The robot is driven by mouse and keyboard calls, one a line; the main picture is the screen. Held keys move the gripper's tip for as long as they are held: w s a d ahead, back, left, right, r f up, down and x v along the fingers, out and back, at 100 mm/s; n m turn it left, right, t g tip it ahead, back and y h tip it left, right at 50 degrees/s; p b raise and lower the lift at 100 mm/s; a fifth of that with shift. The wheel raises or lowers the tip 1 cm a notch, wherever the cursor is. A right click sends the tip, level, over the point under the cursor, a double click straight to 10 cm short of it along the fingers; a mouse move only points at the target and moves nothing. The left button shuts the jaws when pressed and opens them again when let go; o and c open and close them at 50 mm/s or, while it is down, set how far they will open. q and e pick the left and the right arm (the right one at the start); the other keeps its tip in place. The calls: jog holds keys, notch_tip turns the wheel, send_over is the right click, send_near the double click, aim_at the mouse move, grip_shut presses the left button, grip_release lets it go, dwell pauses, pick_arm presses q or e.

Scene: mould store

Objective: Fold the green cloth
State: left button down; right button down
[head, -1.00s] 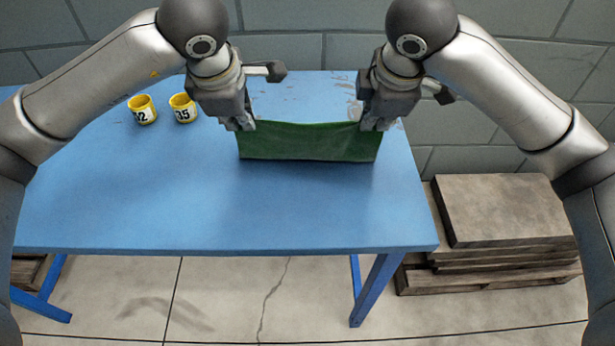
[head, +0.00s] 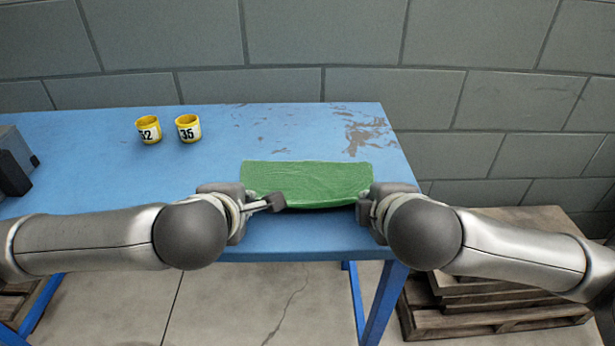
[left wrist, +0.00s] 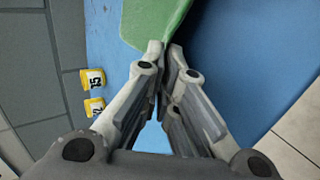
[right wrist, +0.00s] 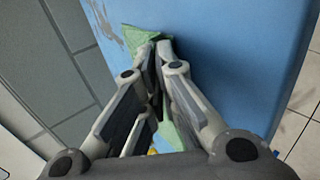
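The green cloth (head: 307,183) spreads between my two grippers over the front right part of the blue table (head: 120,185). Its near edge sags a little, with a dark shadow under it. In the left wrist view, my left gripper (left wrist: 160,48) has its fingertips together on a corner of the cloth (left wrist: 150,18). In the right wrist view, my right gripper (right wrist: 154,42) is shut on another corner of the cloth (right wrist: 134,38).
Two yellow numbered cups, one on the left (head: 149,130) and one on the right (head: 188,128), stand at the table's back left. A dark grey object (head: 14,165) sits at the far left. Pallets with boards (head: 490,318) stand on the floor at right. A block wall rises behind.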

pick_arm(q)
jog(key=c, duration=1.4)
grip_release()
pick_arm(e)
jog(key=c, duration=1.4)
grip_release()
pick_arm(q)
jog(key=shift+o, duration=0.2)
pick_arm(e)
jog(key=shift+o, duration=0.2)
